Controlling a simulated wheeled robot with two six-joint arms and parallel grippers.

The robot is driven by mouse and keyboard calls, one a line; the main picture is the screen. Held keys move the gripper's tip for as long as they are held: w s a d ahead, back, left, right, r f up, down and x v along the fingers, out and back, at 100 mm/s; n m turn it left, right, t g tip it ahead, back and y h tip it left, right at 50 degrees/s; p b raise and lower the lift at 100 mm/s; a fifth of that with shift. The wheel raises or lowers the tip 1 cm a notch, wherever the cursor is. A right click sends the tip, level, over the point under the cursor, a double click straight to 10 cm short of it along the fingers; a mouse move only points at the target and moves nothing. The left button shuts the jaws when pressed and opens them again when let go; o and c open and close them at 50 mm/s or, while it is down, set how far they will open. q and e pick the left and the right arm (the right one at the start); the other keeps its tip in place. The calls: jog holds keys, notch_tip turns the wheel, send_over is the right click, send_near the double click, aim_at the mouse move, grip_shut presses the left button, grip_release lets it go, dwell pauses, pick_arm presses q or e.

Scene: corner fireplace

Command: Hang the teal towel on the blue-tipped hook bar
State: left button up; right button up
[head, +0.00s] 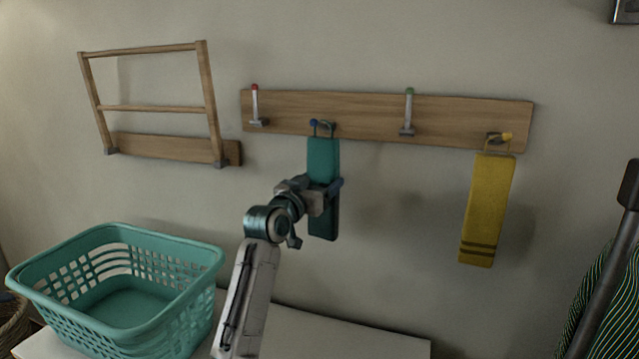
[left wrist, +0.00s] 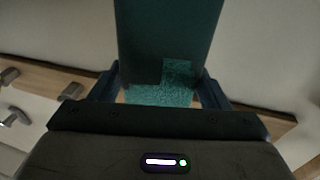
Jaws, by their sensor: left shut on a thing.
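The teal towel (head: 323,155) hangs upright as a long folded strip in front of the wall, with a loop at its top at the blue-tipped hook bar (head: 314,123). The loop appears to be around the bar, though the exact contact is too small to tell. My left gripper (head: 330,188) is shut on the towel at about its middle height. In the left wrist view the towel (left wrist: 168,40) fills the space between the two fingers (left wrist: 163,88). My right gripper is in neither view.
The wooden rail (head: 370,115) also carries a red-tipped hook (head: 255,105), a green-tipped hook (head: 408,112) and a yellow towel (head: 487,210) on the right. A wooden rack (head: 155,107) is at left. A teal basket (head: 120,290) stands on the white surface (head: 350,340) below.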

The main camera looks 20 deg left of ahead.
pick_arm(q)
jog(key=o, duration=1.2)
jog(key=shift+c, duration=0.2)
jog(key=shift+s, duration=0.15)
